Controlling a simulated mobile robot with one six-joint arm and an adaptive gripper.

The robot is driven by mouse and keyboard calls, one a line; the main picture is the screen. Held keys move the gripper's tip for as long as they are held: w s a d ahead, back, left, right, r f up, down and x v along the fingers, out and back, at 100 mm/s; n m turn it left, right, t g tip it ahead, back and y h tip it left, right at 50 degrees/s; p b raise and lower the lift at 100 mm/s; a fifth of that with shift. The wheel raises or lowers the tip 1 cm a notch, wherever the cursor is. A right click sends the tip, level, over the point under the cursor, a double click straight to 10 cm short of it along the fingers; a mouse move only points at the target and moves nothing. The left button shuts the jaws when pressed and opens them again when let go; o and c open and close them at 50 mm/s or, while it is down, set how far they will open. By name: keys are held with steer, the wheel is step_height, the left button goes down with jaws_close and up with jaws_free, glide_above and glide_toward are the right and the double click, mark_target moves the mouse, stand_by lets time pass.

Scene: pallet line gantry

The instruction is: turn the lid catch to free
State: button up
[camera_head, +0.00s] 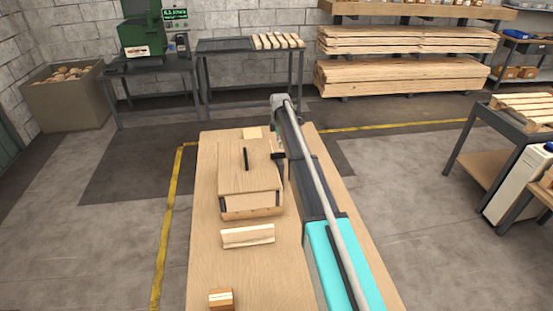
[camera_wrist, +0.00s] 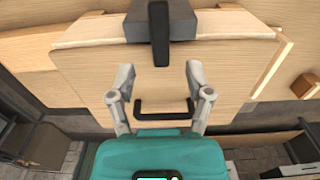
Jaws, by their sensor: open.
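A wooden box (camera_head: 252,200) with a flat wooden lid (camera_head: 240,178) stands on the bench. A dark upright bar (camera_head: 246,158) shows on the lid; it looks like the catch. In the wrist view a dark bar (camera_wrist: 158,35) crosses a grey block (camera_wrist: 135,28) at the top of the picture. A black U-shaped handle (camera_wrist: 163,115) shows nearer. My gripper (camera_wrist: 160,72) is open, its fingers apart to either side with pale wood between them. It holds nothing. In the head view my arm hides most of it.
The wooden bench (camera_head: 210,255) also bears a pale grooved block (camera_head: 248,236), a small wooden block (camera_head: 221,299) and a flat piece (camera_head: 252,132) at the far end. Open floor lies left of the bench. A dark table (camera_head: 515,115) stands at right.

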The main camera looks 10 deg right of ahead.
mark_target(279, 153)
steer(key=shift+f+b, duration=3.05)
steer(key=shift+f, duration=0.25)
